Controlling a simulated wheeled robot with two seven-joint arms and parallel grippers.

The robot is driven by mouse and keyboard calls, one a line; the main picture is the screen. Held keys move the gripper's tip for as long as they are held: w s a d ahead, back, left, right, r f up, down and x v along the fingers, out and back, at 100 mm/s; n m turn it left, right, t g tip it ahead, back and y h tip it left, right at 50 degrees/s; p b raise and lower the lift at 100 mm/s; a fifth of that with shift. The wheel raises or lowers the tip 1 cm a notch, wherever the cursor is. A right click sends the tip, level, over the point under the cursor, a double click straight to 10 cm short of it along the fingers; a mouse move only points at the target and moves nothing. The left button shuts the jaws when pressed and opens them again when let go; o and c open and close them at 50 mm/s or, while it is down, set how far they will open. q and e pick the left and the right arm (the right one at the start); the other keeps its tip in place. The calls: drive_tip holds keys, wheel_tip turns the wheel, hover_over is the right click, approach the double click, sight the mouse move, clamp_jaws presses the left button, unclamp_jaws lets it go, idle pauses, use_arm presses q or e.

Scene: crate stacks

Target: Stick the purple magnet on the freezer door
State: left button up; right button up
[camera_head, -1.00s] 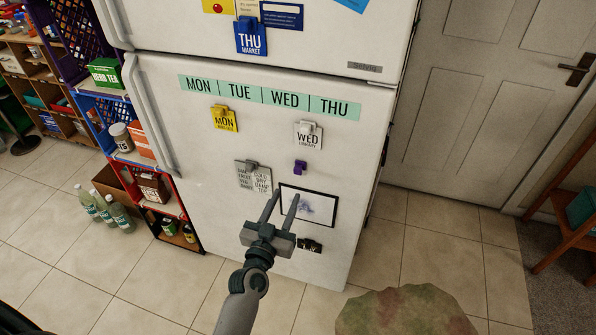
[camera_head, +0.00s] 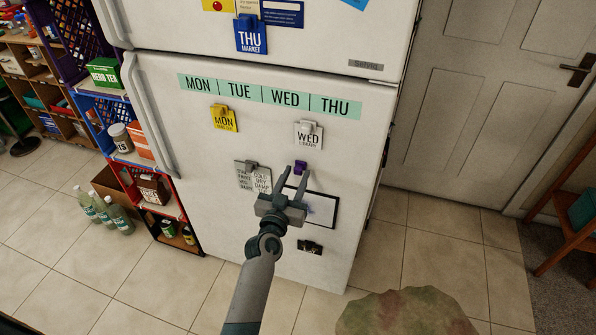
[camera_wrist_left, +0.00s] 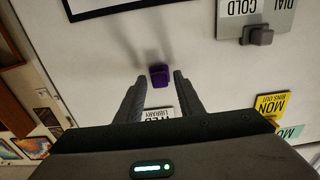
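The small purple magnet (camera_head: 300,167) is on the white lower fridge door (camera_head: 205,165), below the WED card and above a framed picture. The freezer door (camera_head: 180,30) is the upper door, partly cut off by the top of the view. My left gripper (camera_head: 297,171) is open in front of the lower door, fingers pointing at the magnet. In the left wrist view, the magnet (camera_wrist_left: 160,76) appears between the two spread fingertips (camera_wrist_left: 158,78); I cannot tell whether they touch it. My right gripper is not in view.
The freezer door holds a blue THU card (camera_head: 251,35) and other papers, with bare white around them. Below the gripper are the framed picture (camera_head: 325,222) and a dark magnet (camera_head: 310,247). Crate shelves (camera_head: 150,170) stand left of the fridge.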

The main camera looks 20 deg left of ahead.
use_arm(q)
drive_tip(key=shift+c, duration=0.4)
drive_tip(key=c, duration=0.6)
drive_tip(key=shift+c, duration=0.2)
drive_tip(key=shift+s, duration=0.1)
drive_tip(key=shift+s+p, duration=0.45)
drive_tip(key=shift+s, duration=0.8)
drive_tip(key=shift+s+p, duration=0.3)
drive_tip(key=shift+s, duration=0.85)
